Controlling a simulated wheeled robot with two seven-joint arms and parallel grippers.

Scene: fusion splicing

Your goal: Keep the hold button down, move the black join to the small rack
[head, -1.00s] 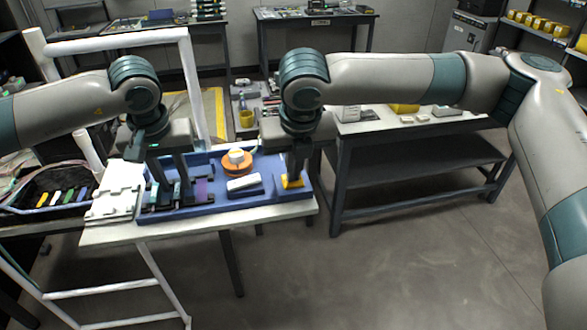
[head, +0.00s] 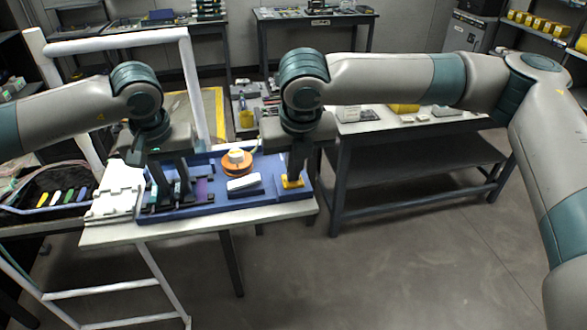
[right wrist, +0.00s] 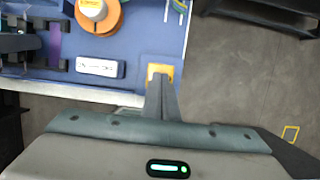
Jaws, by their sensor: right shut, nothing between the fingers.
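The yellow hold button (head: 292,182) is at the right end of the blue tray; it also shows in the right wrist view (right wrist: 163,70). My right gripper (head: 294,176) is shut and empty, pointing down with its tips at the button. In the right wrist view its fingers (right wrist: 160,85) overlap the button's near part. My left gripper (head: 175,194) points down over the dark fixtures at the tray's left end. Its two fingers look apart, but their tips blend with the dark parts, so I cannot tell whether they hold the black join. I cannot single out the join or the small rack.
The blue tray (head: 262,161) also holds an orange spool (head: 237,168), a white-topped block (head: 243,182) and a purple strip (right wrist: 55,45) by black fixtures. A white stepped plate (head: 115,200) and a black bin (head: 45,178) lie to the left. Open floor is in front.

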